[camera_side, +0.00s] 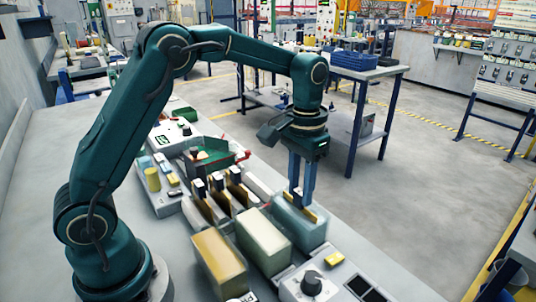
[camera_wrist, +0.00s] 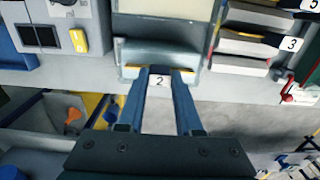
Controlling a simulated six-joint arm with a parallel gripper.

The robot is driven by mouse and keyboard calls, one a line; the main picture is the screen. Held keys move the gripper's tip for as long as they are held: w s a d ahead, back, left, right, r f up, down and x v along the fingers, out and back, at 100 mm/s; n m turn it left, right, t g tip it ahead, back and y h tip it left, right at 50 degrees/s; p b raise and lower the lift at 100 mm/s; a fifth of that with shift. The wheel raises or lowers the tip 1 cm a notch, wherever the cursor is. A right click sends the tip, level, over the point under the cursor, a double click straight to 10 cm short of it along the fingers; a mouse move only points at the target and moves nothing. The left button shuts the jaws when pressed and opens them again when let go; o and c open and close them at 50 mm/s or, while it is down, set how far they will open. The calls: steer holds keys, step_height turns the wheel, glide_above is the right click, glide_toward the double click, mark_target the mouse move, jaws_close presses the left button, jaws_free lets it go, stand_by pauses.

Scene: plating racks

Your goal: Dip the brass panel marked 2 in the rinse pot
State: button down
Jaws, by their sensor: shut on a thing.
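My gripper (camera_side: 301,200) points straight down at the blue-grey pot (camera_side: 308,232), the farthest right of three pots. It is shut on the brass panel marked 2; the white 2 tag shows between the fingers (camera_wrist: 158,74) in the wrist view. A thin brass edge of the panel (camera_wrist: 131,72) shows on both sides of the fingers, and a little brass (camera_side: 315,214) shows at the pot's top in the side view. Most of the panel is hidden, apparently inside the pot; its depth cannot be told. No pot name is readable.
A cream pot (camera_side: 267,243) and a yellow pot (camera_side: 220,264) stand in line beside the blue-grey one. Behind them a rack holds more brass panels (camera_side: 212,208); a 3 tag (camera_wrist: 291,44) shows. A control box with a knob (camera_side: 311,283) is in front.

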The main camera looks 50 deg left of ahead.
steer(key=shift+r, duration=4.3)
